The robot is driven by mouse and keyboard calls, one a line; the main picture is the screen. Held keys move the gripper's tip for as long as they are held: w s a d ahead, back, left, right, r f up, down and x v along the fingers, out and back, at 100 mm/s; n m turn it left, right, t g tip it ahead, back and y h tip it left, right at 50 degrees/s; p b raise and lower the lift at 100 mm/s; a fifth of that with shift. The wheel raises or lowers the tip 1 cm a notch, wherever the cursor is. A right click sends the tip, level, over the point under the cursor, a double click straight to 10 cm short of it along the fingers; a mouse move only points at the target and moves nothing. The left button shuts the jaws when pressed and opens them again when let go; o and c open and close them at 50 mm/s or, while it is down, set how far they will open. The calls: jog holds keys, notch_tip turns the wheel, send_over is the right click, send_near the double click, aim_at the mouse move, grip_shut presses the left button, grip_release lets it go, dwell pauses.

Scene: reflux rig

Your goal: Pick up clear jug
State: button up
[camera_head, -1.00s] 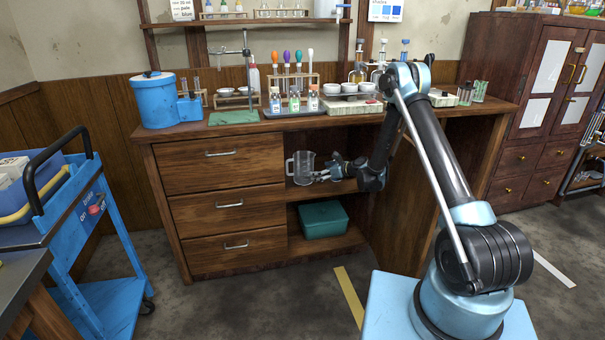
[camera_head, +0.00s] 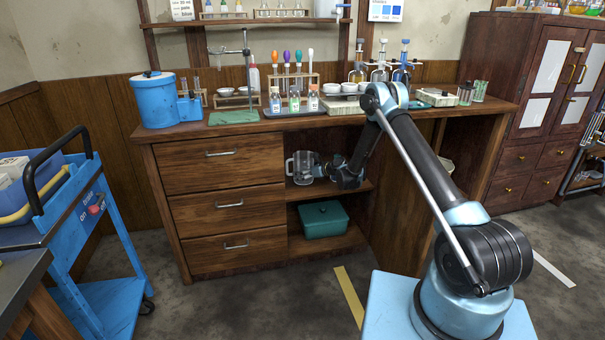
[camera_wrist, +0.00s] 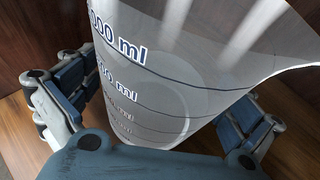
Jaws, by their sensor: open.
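The clear jug (camera_head: 300,167) stands upright on the upper shelf of the open cubby in the wooden bench, with its handle toward the left. In the wrist view the jug (camera_wrist: 165,75) fills the middle, with dark ml markings on its wall. My gripper (camera_head: 322,168) is at the jug's right side inside the cubby. In the wrist view its open fingers (camera_wrist: 150,105) stand on either side of the jug. I cannot tell whether the pads touch the wall. The jug hides part of the fingers.
The shelf (camera_head: 330,188) lies under the jug, and a green box (camera_head: 323,219) sits on the shelf below. Drawers (camera_head: 228,203) are to the left. The bench top above carries a blue container (camera_head: 154,100), racks and bottles. A blue cart (camera_head: 85,235) stands at the left.

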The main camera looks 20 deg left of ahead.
jog(key=shift+w+a+f, duration=0.1)
jog(key=shift+a, duration=0.2)
jog(key=c, duration=1.4)
jog(key=shift+r, duration=0.2)
